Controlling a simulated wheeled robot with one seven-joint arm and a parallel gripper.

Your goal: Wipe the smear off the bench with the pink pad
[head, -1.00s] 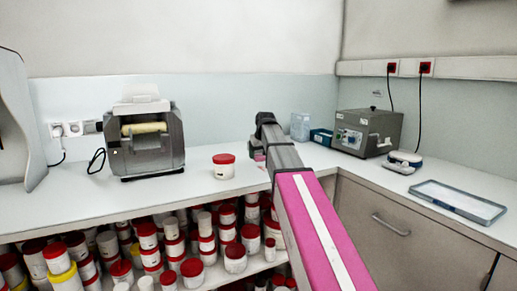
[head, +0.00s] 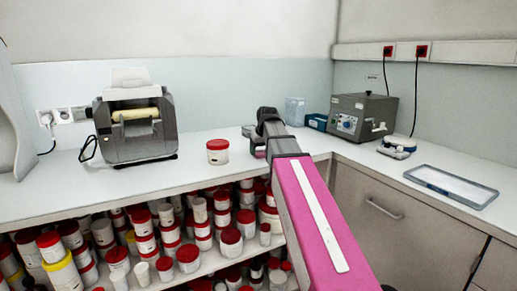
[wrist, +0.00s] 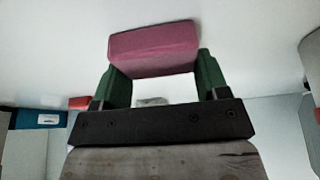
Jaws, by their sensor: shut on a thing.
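The pink pad (wrist: 153,46) is held between the green fingers of my gripper (wrist: 160,76) in the wrist view. The gripper is shut on it. The pad is close to the white bench top, but I cannot tell whether it touches. In the head view only a small pink edge of the pad (head: 259,154) shows beside my arm. My arm hides most of the gripper there. The bench (head: 205,179) is white and runs around the corner. I cannot make out the smear in either view; the bench behind my arm is hidden.
A white jar with a red lid (head: 218,152) stands left of my arm, near a grey roller machine (head: 137,125). A clear container (head: 295,110), a blue box (head: 317,122), a grey device (head: 361,115) and a tray (head: 451,185) stand right. Jars fill the shelf below.

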